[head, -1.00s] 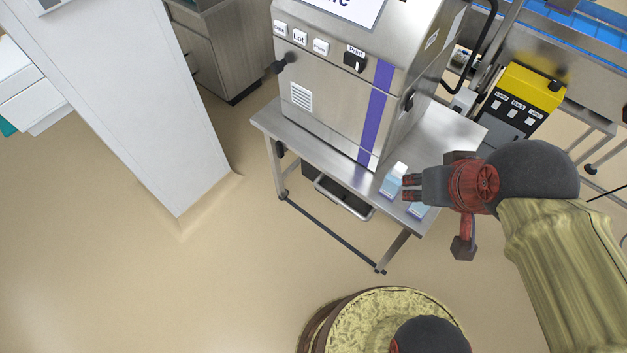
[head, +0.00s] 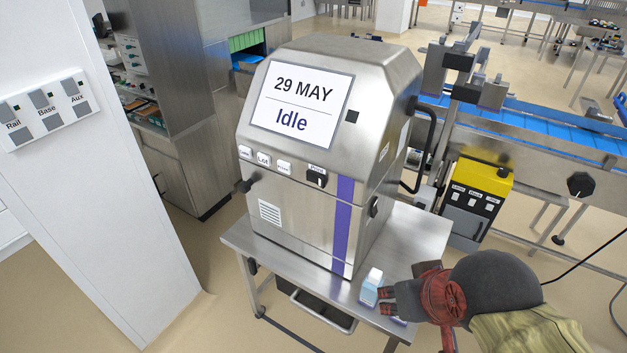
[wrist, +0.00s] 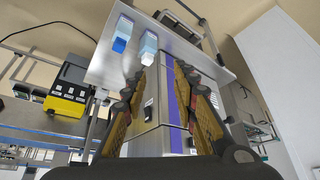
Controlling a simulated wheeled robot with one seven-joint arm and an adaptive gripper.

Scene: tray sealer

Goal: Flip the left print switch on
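The steel printer cabinet (head: 300,140) stands on a steel table, its screen (head: 303,103) reading "29 MAY" and "Idle". The black Print switch (head: 316,178) sits on its front under a "Print" label, left of the purple stripe (head: 344,220). The switch's setting is too small to tell. My gripper (head: 383,300) is at the table's right front corner, beside the small blue-and-white bottles, clear of the switch. In the wrist view my gripper (wrist: 163,70) has its fingers apart with nothing held between them; the cabinet shows upside down beyond. I cannot make out the Print switch there.
A blue-and-white bottle (head: 371,286) stands near my fingers; another is mostly hidden behind them. A "Lot" button (head: 264,158) and a black knob (head: 247,185) are left of the switch. A wall panel (head: 46,110) reads Rail, Base, Aux. A yellow-topped box (head: 484,178) stands right.

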